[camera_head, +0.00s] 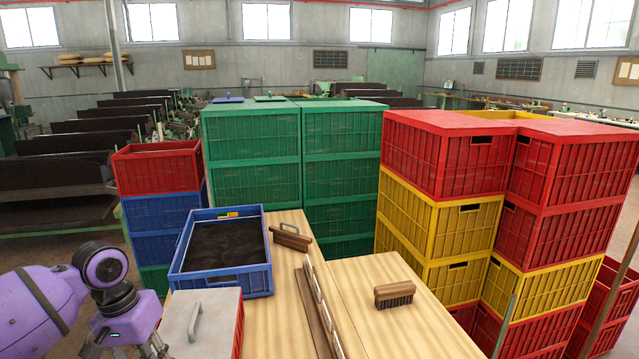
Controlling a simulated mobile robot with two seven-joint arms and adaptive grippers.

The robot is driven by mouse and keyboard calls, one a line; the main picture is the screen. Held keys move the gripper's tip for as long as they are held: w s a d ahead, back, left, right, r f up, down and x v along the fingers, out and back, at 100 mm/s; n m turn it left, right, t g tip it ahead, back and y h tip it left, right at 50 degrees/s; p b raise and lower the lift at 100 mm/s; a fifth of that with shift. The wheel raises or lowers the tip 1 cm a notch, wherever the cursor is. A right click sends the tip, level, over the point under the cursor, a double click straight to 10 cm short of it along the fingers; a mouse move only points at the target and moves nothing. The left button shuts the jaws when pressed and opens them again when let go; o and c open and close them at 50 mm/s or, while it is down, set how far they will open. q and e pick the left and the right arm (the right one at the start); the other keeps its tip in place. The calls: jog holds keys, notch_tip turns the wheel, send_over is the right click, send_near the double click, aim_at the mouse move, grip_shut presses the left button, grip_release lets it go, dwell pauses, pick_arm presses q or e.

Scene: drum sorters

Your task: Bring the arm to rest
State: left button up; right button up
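My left arm reaches in at the lower left, and its gripper (152,348) is at the bottom edge, just left of a grey lid (180,330) with a handle. The fingers are mostly cut off by the frame, so I cannot tell whether they are open or shut. I see nothing held in the part that shows. My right arm and gripper are not in view.
A blue crate (178,262) with dark contents stands on the wooden table (420,325). A brush (394,293) and a wooden-handled tool (291,238) lie on it. Tall green crates (250,135) and red and yellow crates (440,165) stand behind.

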pick_arm(q)
jog(key=s+d+f+m, duration=0.2)
jog(key=s+d+f, duration=0.3)
jog(key=s+f, duration=0.3)
jog(key=s+d+f+m, duration=0.1)
jog(key=s+d+f, duration=0.5)
jog(key=f, duration=0.3)
jog(key=s+a+n+t+y, duration=0.2)
jog(key=s+a+n+y, duration=0.1)
jog(key=s, duration=1.4)
jog(key=w+d+f+t, duration=0.2)
jog(key=w+f+t, duration=0.1)
jog(key=f, duration=0.3)
jog(key=w+d+f+t+h, duration=0.1)
jog(key=w+d+f+t, duration=0.1)
jog(key=f, duration=0.4)
jog(key=shift+w+d+m+t, duration=0.15)
jog(key=shift+w+m+t, duration=0.15)
jog(key=shift+w+t, duration=0.75)
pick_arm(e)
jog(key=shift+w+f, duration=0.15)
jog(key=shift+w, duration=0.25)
pick_arm(q)
jog(key=shift+w, duration=0.1)
